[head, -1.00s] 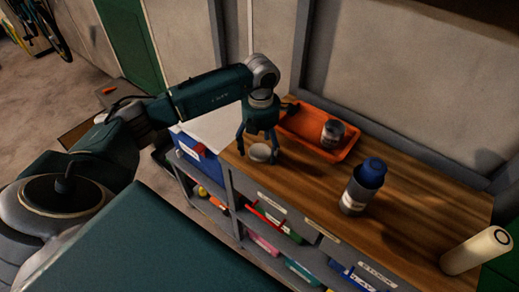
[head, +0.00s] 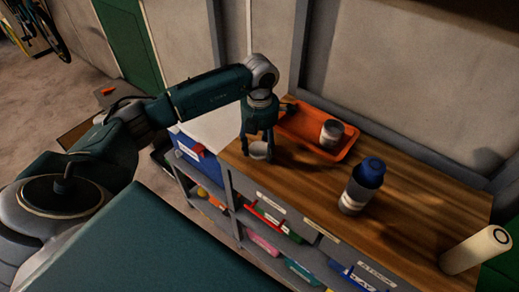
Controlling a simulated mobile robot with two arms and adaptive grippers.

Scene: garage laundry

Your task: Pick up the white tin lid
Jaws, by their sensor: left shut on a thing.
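The white tin lid (head: 259,152) is small and round, near the left end of the wooden bench top. My left gripper (head: 258,150) reaches down over it from above, with a finger on either side, shut on the lid. I cannot tell whether the lid still touches the wood. A grey tin (head: 331,134) stands in the orange tray behind and to the right. My right gripper is not in view.
The orange tray (head: 345,154) lies along the back of the bench (head: 420,205). A bottle with a blue cap (head: 361,187) stands mid-bench, and a cream cylinder (head: 477,250) stands at the right end. Shelves with bins are below. The bench between tray and bottle is clear.

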